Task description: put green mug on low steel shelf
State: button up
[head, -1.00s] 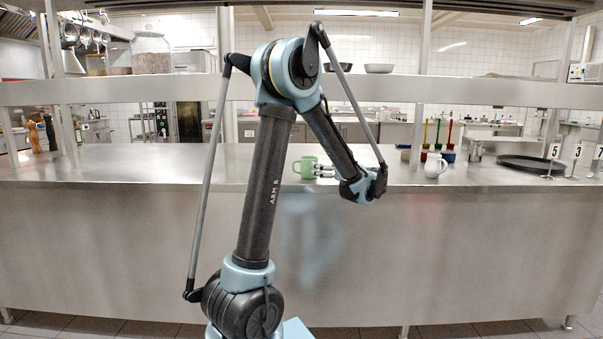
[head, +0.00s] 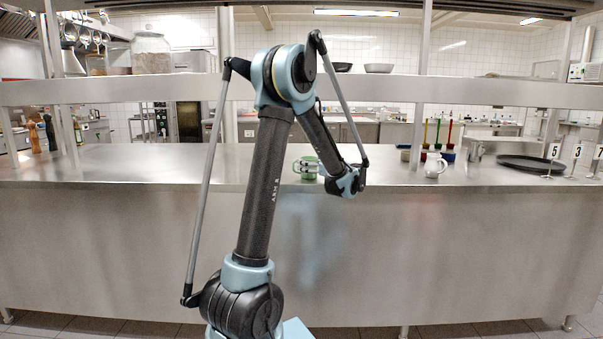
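The green mug (head: 307,160) stands upright on the long steel counter, near its front edge, with its handle toward the left.
A white jug (head: 434,166) stands on the counter right of my arm. Behind it are small colored pots with upright bottles. A dark round tray (head: 530,164) and number stands (head: 554,153) are at the far right. The counter left of the mug is largely clear. A glass jar (head: 151,53) stands at the shelf.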

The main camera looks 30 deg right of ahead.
jog(key=c, duration=1.4)
notch_tip(320, 180, up, 10)
